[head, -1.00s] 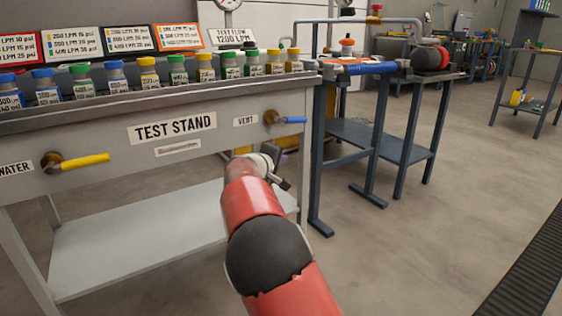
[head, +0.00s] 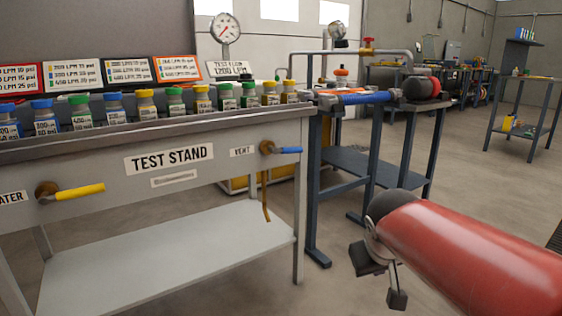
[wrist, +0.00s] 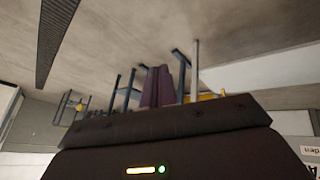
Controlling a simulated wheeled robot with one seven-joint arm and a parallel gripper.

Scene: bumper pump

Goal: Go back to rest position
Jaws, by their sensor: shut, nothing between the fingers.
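My gripper (wrist: 157,88) shows in the wrist view as two dark purple fingers side by side, closed together with nothing between them. In the head view, the dark end of my red arm hangs at the lower right, over open floor to the right of the test stand (head: 148,202). It is apart from the stand and from the dark blue tables. The exact finger outline is hard to make out in the head view.
The stand carries a yellow valve handle (head: 78,193), a blue vent handle (head: 288,150) and a row of capped bottles (head: 175,103). A pressure gauge (head: 224,28) rises behind. A dark blue table (head: 338,168) with piping stands behind my arm. Floor on the right is clear.

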